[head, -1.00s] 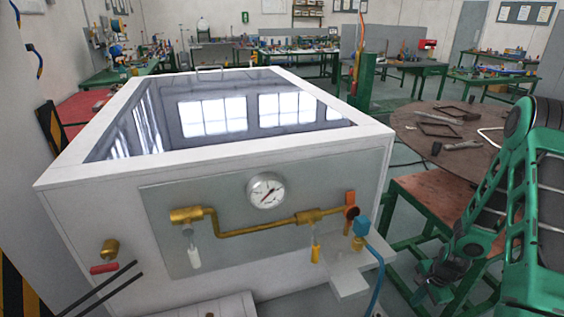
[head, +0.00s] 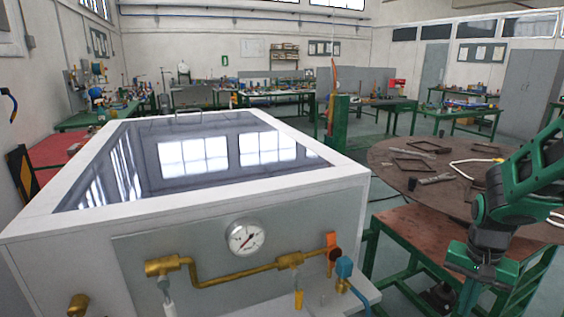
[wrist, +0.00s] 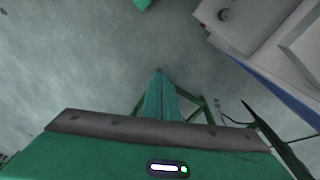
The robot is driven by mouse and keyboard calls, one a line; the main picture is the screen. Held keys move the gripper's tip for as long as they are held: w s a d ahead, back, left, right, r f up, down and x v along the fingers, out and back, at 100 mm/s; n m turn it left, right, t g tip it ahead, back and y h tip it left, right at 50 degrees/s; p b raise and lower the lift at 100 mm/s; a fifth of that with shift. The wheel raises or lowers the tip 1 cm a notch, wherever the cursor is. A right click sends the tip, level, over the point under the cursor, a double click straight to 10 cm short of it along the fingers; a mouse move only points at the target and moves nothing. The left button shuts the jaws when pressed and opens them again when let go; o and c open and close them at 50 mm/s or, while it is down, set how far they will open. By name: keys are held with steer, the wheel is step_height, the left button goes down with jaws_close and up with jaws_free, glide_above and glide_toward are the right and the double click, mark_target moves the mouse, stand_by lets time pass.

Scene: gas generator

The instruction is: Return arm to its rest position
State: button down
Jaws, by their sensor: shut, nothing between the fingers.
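My green arm with dark joints is at the right of the head view. My gripper (head: 467,298) hangs low there, in front of the brown-topped green bench, and its lower end is hard to make out. In the wrist view the green fingers of my gripper (wrist: 160,75) are together, with nothing between them, above grey floor. The white gas generator (head: 70,240) stands to the left, apart from the gripper. Its front has a round gauge (head: 246,237), a brass pipe (head: 225,285) and an orange valve handle (head: 332,240).
A round brown table (head: 395,165) with tools stands behind my arm. A brown-topped green bench (head: 425,232) is close to it. A blue hose fitting (head: 344,267) sticks out from the generator's front right. Other green workbenches line the back. Open floor lies beneath the gripper.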

steer(key=s+a+r+n, duration=0.1)
steer(key=s+a+r, duration=0.1)
steer(key=s+r, duration=0.2)
steer(key=s+a+r+n+y, duration=0.1)
steer(key=s+a+r+n, duration=0.1)
steer(key=s+r, duration=0.3)
steer(key=s+a, duration=0.1)
steer(key=s, duration=0.3)
steer(key=shift+s+a, duration=0.15)
steer(key=shift+s, duration=0.2)
